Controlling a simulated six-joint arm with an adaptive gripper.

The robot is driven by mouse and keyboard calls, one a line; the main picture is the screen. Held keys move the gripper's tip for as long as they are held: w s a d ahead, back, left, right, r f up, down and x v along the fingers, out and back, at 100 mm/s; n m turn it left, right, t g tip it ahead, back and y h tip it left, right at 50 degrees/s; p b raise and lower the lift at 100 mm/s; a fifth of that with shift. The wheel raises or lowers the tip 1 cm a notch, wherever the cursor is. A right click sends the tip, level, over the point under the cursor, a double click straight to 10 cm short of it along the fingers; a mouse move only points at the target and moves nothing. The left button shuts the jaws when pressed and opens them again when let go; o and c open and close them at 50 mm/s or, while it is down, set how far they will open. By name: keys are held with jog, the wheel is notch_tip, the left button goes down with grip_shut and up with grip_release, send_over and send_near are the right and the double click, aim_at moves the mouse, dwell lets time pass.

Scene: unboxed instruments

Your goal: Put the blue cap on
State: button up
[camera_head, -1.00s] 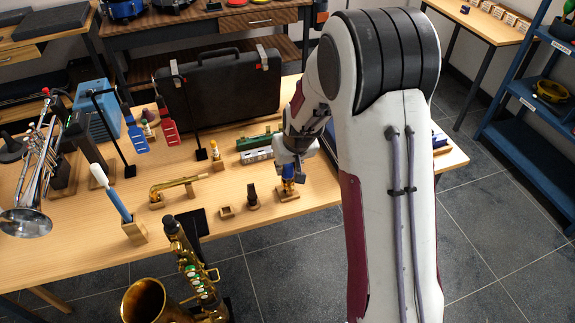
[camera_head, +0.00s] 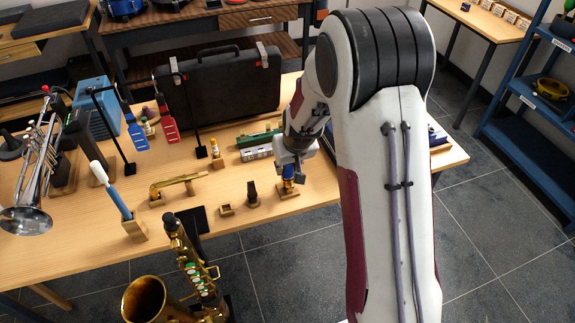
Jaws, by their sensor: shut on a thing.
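The blue cap (camera_head: 288,172) is at the fingers of my gripper (camera_head: 290,168), which is shut on it. The cap sits directly above a small brass-coloured piece (camera_head: 289,187) that stands upright on a wooden block (camera_head: 285,197) near the table's front edge. The cap looks in line with this piece; whether it is fully seated on it cannot be told at this size. My gripper points down, and its body and my arm hide part of the table behind.
A dark mouthpiece (camera_head: 252,194) on a wooden base and a small wooden block (camera_head: 227,210) stand to the left. A green box (camera_head: 258,139) and a silver harmonica (camera_head: 258,153) lie behind. A saxophone (camera_head: 195,265) stands in front of the table.

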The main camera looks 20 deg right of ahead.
jog(key=shift+f, duration=0.35)
dwell(0.4)
dwell(0.4)
jog(key=o, duration=0.9)
jog(key=shift+c, duration=0.2)
jog(key=shift+r, duration=0.15)
jog(key=shift+c, duration=0.3)
jog(key=shift+v, duration=2.85)
